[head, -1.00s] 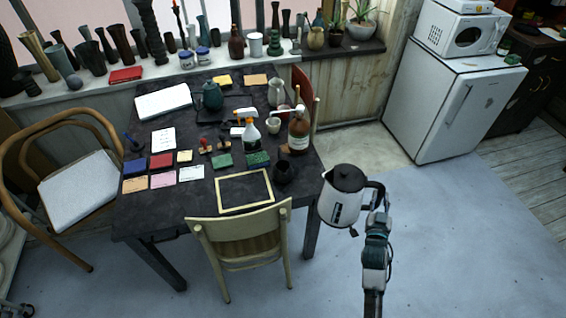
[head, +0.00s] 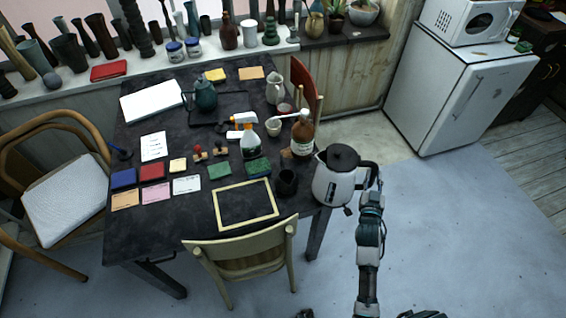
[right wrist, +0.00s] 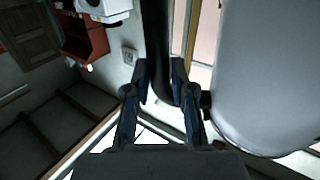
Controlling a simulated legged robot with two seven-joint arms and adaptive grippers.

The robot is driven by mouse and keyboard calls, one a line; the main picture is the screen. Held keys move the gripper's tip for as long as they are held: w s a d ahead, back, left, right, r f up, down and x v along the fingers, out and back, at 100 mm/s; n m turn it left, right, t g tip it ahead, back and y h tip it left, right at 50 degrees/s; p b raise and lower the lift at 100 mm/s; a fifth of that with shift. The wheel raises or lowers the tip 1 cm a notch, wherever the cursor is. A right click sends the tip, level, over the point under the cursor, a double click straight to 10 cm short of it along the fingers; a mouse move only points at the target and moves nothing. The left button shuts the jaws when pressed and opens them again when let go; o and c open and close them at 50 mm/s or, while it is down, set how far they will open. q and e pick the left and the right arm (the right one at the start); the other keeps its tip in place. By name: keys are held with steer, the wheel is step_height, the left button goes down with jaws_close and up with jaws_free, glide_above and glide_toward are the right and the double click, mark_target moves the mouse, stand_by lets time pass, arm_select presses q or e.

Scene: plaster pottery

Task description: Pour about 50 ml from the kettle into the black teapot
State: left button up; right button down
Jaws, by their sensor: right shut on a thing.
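The kettle (head: 331,186) is white with a black lid and black handle; it is held about upright in the air by the table's right front corner. My right gripper (head: 371,197) is shut on its handle. In the right wrist view, the fingers (right wrist: 161,98) close around the black handle, beside the pale kettle body (right wrist: 270,75). A dark teapot (head: 205,95), teal-black, stands at the back of the table on a dark tray. A small black pot (head: 287,182) stands near the right front edge, left of the kettle; I cannot tell its kind. My left gripper is not clearly seen.
A brown bottle (head: 302,138), a spray bottle (head: 250,146) and a white cup (head: 273,127) stand on the table (head: 185,225). A framed board (head: 217,207) lies at its front. A wooden chair (head: 240,257) stands before it. The floor at right is clear.

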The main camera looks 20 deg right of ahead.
steer(key=shift+w+r, duration=0.2)
steer(key=shift+r, duration=0.15)
